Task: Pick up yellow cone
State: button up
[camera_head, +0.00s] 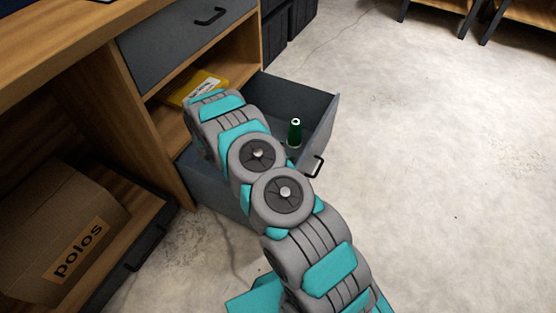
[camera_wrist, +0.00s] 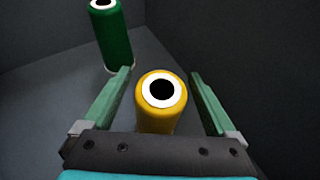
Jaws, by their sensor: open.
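The yellow cone (camera_wrist: 160,118) stands upright in the wrist view, its white top ring with a dark hole facing me. My gripper (camera_wrist: 160,80) is open, with one green finger on each side of the cone. Gaps show between the cone and both fingers. The cone's lower part is hidden behind the gripper body. In the head view my arm hides the cone and the gripper, which reach into the open drawer (camera_head: 318,110).
A green cone (camera_wrist: 111,38) stands in the drawer beyond my left finger; it also shows in the head view (camera_head: 295,133). Grey drawer walls surround it. A yellow package (camera_head: 190,90) lies on the shelf above. A cardboard box (camera_head: 60,235) sits at lower left. The floor at right is clear.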

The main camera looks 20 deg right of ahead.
jog(key=shift+d+f, duration=0.15)
jog(key=shift+d, duration=0.2)
grip_shut()
dwell(0.6)
